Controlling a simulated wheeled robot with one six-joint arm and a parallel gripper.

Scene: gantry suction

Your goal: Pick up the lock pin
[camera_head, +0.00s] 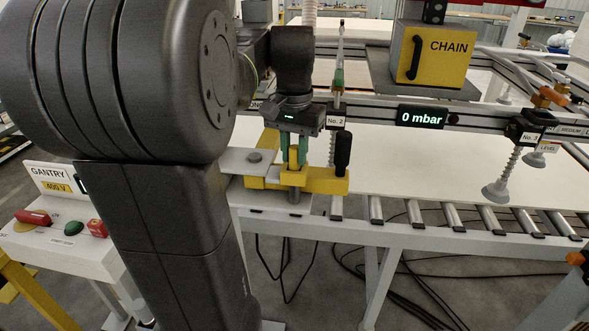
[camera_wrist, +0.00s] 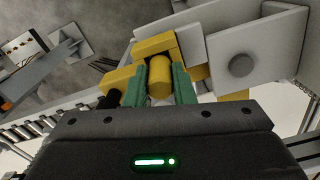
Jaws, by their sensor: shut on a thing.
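The lock pin has a yellow cylindrical head (camera_wrist: 159,78), seen in the wrist view between the two green fingers. My gripper (camera_head: 294,150) is shut on that head, with a finger on each side. In the head view the yellow pin (camera_head: 293,158) shows between the fingers, upright at a yellow bracket (camera_head: 322,181) on the frame's edge. The bracket also shows in the wrist view (camera_wrist: 152,46).
A black upright handle (camera_head: 342,154) stands right of the pin. A grey plate (camera_head: 245,160) with a round bolt lies left. A rail with a "0 mbar" display (camera_head: 422,117) and suction cups (camera_head: 496,192) spans above a white sheet (camera_head: 440,165) and rollers. A control box (camera_head: 58,225) stands at left.

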